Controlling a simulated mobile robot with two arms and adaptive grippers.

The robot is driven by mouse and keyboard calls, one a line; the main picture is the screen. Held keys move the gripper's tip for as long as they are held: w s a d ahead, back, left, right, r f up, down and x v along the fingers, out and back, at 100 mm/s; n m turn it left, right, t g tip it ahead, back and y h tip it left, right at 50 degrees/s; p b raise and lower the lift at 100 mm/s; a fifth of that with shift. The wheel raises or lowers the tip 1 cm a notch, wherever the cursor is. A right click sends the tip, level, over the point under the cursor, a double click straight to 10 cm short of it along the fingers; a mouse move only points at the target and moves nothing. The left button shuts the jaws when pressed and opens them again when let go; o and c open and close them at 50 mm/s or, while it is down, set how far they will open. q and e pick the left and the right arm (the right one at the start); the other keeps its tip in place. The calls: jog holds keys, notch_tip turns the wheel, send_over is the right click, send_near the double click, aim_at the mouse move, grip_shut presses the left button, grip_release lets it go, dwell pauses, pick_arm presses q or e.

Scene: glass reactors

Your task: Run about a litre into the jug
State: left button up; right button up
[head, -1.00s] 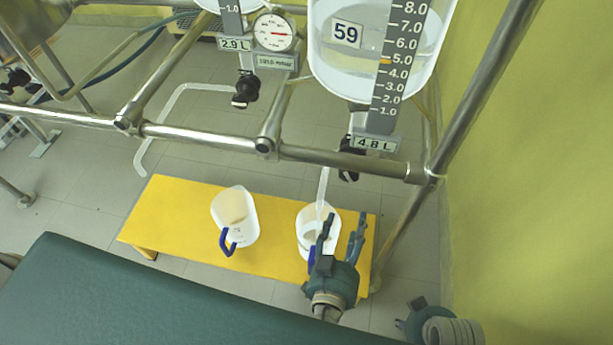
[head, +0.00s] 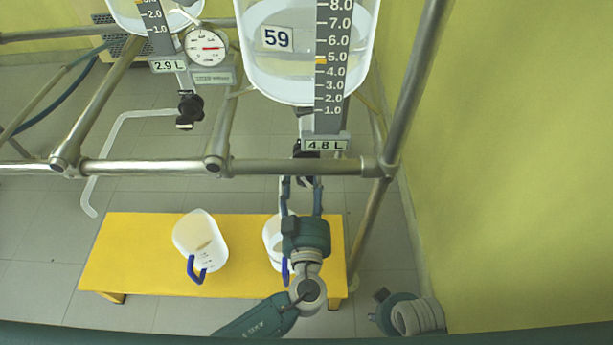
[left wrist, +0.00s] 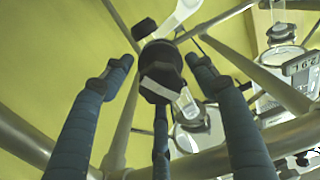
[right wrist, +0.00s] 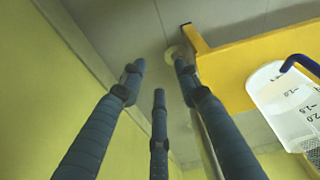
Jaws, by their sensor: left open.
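Reactor 59 (head: 285,75) is a clear vessel with a scale and a 4.8 L display (head: 325,145). Its black tap knob (left wrist: 160,72) sits between the fingers of my left gripper (head: 302,182), which is open around it; contact is unclear. In the left wrist view the gripper (left wrist: 159,65) points up at the tap. One white jug (head: 276,232) stands below on the yellow bench, partly hidden by my gripper; its contents are unclear. A second jug (head: 200,238) with a blue handle stands to its left. My right gripper (right wrist: 157,70) is open and empty, low at the right.
A second reactor (head: 155,14) reads 2.9 L, with its own black tap (head: 188,108) and a round gauge (head: 206,47). A steel rail (head: 255,167) runs across. The yellow bench (head: 140,250) has bare space at its left end. A green wall (head: 510,170) bounds the right.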

pick_arm(q)
jog(key=shift+w, duration=0.15)
jog(key=c, duration=1.2)
jog(key=shift+o, duration=0.2)
jog(key=shift+f, duration=0.1)
